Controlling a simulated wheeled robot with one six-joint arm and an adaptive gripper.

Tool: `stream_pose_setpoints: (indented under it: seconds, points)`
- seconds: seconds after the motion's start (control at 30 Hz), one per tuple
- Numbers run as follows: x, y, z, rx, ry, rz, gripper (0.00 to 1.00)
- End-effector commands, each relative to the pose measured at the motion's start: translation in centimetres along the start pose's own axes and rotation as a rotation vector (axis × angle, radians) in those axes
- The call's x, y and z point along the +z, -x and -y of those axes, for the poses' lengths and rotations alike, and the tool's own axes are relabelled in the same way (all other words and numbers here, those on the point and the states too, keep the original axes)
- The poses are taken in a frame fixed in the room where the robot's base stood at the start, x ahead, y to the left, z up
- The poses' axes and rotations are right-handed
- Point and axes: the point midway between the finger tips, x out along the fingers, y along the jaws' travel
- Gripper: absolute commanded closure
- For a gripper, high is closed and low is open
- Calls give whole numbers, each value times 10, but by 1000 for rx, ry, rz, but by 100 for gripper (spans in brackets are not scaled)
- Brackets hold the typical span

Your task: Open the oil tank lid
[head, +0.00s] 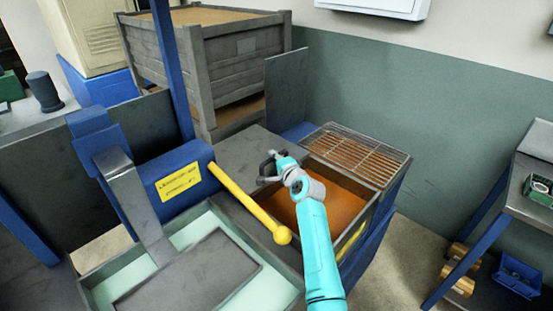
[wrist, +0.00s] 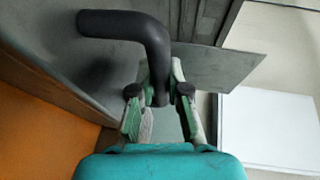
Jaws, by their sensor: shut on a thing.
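The oil tank (head: 367,222) is a metal box holding orange-brown oil (head: 335,196), which is exposed in the head view. A flat grey plate, apparently the lid (head: 238,150), lies at its back left; it also shows as a grey surface in the wrist view (wrist: 52,42). A dark bent handle (wrist: 125,22) stands out from this surface. My gripper (wrist: 160,85) is shut on the handle's end, with one finger on each side. In the head view my gripper (head: 270,168) is at the plate's right edge, and the handle is mostly hidden.
A wire rack (head: 358,155) lies right of the oil. A yellow lever (head: 245,200) with a ball end is close left of my arm. A blue post (head: 170,65) and wooden crate (head: 240,60) stand behind. A workbench (head: 535,185) is at right.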

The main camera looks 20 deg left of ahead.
Motion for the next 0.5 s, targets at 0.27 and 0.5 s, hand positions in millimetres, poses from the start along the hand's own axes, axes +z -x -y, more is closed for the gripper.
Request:
stream_pose_setpoints:
  seconds: [0.27,0.5]
  points:
    - [-1,0,-1,1,0,-1,59]
    - [0,0,0,0,0,0,59]
